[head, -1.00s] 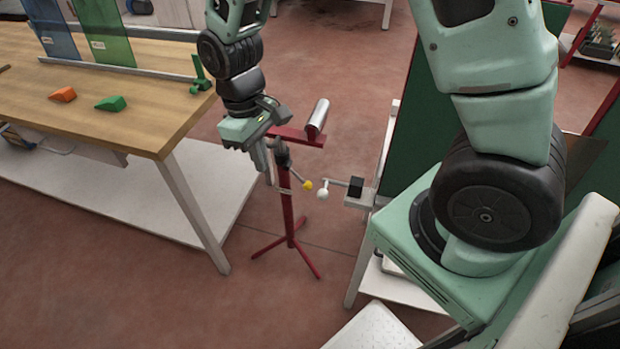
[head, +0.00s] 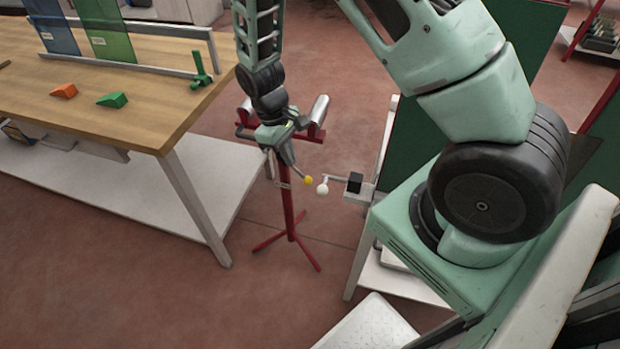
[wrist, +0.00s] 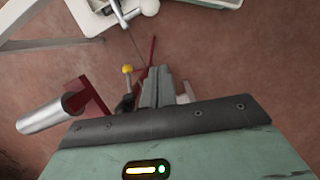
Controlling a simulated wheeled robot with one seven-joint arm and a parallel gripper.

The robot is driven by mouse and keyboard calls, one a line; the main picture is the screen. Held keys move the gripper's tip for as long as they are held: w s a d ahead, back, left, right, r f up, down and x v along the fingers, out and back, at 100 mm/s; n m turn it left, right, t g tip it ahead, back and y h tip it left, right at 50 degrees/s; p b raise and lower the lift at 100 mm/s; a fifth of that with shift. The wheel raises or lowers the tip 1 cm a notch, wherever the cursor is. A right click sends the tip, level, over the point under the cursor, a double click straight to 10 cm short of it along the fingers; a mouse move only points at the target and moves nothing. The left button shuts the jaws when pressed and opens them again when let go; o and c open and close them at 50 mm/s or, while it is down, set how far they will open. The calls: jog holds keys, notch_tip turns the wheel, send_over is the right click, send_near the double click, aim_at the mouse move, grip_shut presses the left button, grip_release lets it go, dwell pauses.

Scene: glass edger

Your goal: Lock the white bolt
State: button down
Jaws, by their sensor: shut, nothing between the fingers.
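The white bolt is a light rod with a white ball knob (head: 322,189), reaching left from a black block (head: 354,183) on a bracket. In the wrist view the white knob (wrist: 149,7) is at the top edge. A similar handle with a yellow knob (head: 308,180) is just left of it. My gripper (head: 288,161) is shut and empty, left of and above both knobs in the head view. In the wrist view my fingers (wrist: 157,84) are side by side, with the yellow knob (wrist: 127,69) to their left. Part of the yellow handle is hidden by my gripper.
A red roller stand (head: 289,220) stands behind and below my gripper. A wooden table (head: 150,125) with an orange wedge (head: 64,91) and a green wedge (head: 112,100) is at left. A dark green panel (head: 405,150) rises right of the bolt. Open floor lies in front.

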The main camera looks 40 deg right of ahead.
jog(key=s+d+f+p, duration=0.2)
jog(key=s+f, duration=0.3)
jog(key=f, duration=0.1)
jog(key=shift+s+f, duration=0.15)
jog(key=shift+s, duration=0.05)
jog(key=shift+d, duration=0.1)
jog(key=s+d, duration=0.2)
jog(key=s, duration=0.1)
jog(key=shift+s+d, duration=0.1)
jog(key=shift+s, duration=0.1)
dwell(0.3)
